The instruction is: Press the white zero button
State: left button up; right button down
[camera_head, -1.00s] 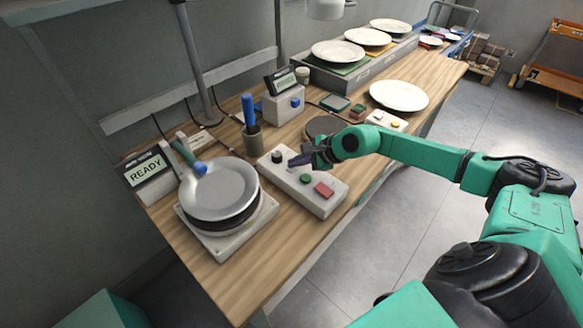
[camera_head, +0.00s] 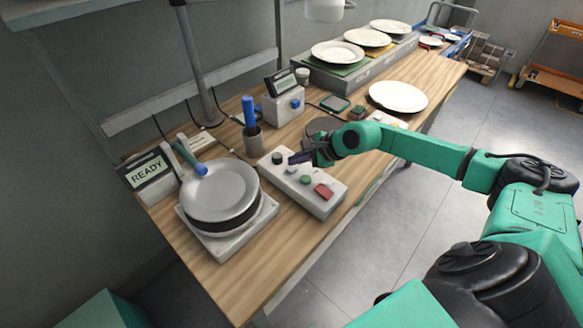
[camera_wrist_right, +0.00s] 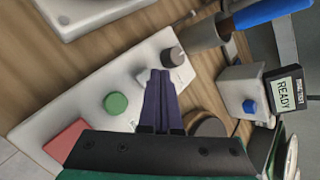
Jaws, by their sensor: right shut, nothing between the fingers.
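The control box (camera_head: 323,206) on the wooden bench carries a black knob (camera_head: 277,158), a green button (camera_head: 305,179) and a red button (camera_head: 324,191). A small whitish button (camera_head: 291,170) sits between the knob and the green button. In the right wrist view a pale button edge (camera_wrist_right: 143,77) shows beside the fingers, mostly hidden by them; I read no marking on it. My right gripper (camera_head: 292,159) is shut and empty over the box by this button; it also shows in the right wrist view (camera_wrist_right: 160,74). I cannot tell whether its tips touch anything. My left gripper is not in view.
A pan (camera_head: 219,190) sits on a scale left of the box, with a READY display (camera_head: 146,173). A grey cup (camera_head: 252,141) holding a blue-handled tool stands close behind the box. A second device (camera_head: 284,107) and a white plate (camera_head: 398,96) are farther back.

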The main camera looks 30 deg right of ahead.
aim_at(296, 169)
jog(key=shift+r+p, duration=1.4)
jog(key=shift+r, duration=1.15)
jog(key=shift+f, duration=0.1)
